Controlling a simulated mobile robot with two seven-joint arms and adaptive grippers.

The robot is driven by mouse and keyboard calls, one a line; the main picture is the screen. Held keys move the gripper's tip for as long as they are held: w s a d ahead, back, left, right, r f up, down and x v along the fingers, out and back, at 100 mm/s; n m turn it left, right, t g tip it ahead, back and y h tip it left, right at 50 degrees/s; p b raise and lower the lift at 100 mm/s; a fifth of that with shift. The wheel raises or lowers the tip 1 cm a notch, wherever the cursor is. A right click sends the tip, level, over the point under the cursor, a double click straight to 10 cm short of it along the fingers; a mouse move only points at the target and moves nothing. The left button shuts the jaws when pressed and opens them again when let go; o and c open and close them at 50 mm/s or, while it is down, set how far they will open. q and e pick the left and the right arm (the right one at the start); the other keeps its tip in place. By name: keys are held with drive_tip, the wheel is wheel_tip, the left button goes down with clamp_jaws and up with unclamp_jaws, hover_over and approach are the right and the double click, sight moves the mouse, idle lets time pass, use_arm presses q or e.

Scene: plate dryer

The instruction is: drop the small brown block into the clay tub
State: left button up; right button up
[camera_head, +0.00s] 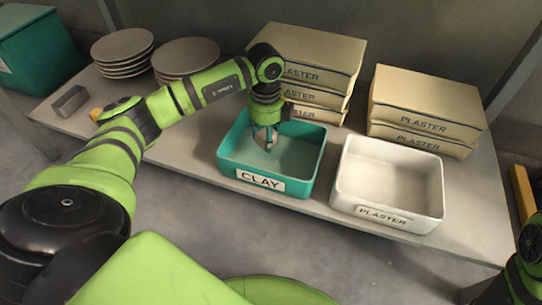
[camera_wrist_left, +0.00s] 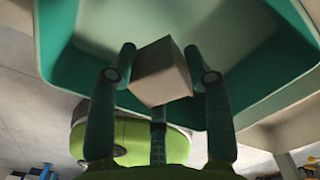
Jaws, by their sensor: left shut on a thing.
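The clay tub (camera_head: 229,165) is a teal open box with a CLAY label on its front, standing on the shelf in the middle of the head view. My left gripper (camera_head: 265,138) points down over the tub, within its rim as seen from the head. It is shut on the small brown block (camera_wrist_left: 161,74), which sits between its fingers in the left wrist view. The block looks grey-brown there and is tilted. The tub's teal wall and rim (camera_wrist_left: 57,40) show behind it. The block is small and partly hidden by the fingers in the head view. My right gripper is out of view.
A white tub (camera_head: 430,190) labelled PLASTER stands just right of the clay tub. Stacked PLASTER boxes (camera_head: 425,98) stand behind it, and more boxes (camera_head: 320,50) behind the clay tub. Plates (camera_head: 185,58) are stacked at the back left. A small grey block (camera_head: 69,101) lies at the left.

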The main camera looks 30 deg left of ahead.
use_arm(q)
drive_tip(key=o, duration=1.4)
drive_tip(key=shift+c, duration=0.2)
wheel_tip(320, 180, up, 12)
